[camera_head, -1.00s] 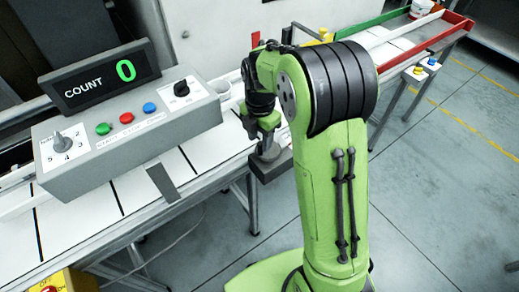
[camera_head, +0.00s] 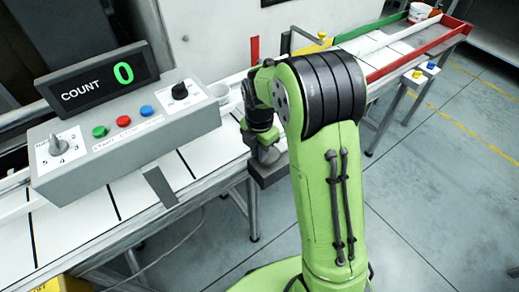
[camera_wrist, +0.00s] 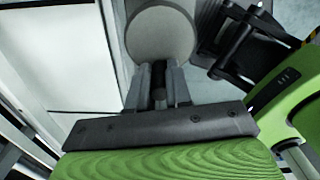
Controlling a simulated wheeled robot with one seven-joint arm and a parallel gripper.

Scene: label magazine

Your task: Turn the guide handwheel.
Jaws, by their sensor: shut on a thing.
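The guide handwheel shows in the wrist view as a round grey disc (camera_wrist: 160,32) just beyond my fingertips. My gripper (camera_wrist: 160,88) is shut on a dark, narrow part between its two fingers, which looks like the handwheel's handle. In the head view the handwheel (camera_head: 268,155) is a small grey shape above a dark grey block (camera_head: 270,174) at the conveyor's front edge. My gripper (camera_head: 262,143) is at it from above there. My wrist hides much of the grip in the head view.
A grey control box (camera_head: 125,138) with knobs, coloured buttons and a count display (camera_head: 92,80) reading 0 stands on the conveyor at left. A red-edged tray (camera_head: 420,52) is at the far right.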

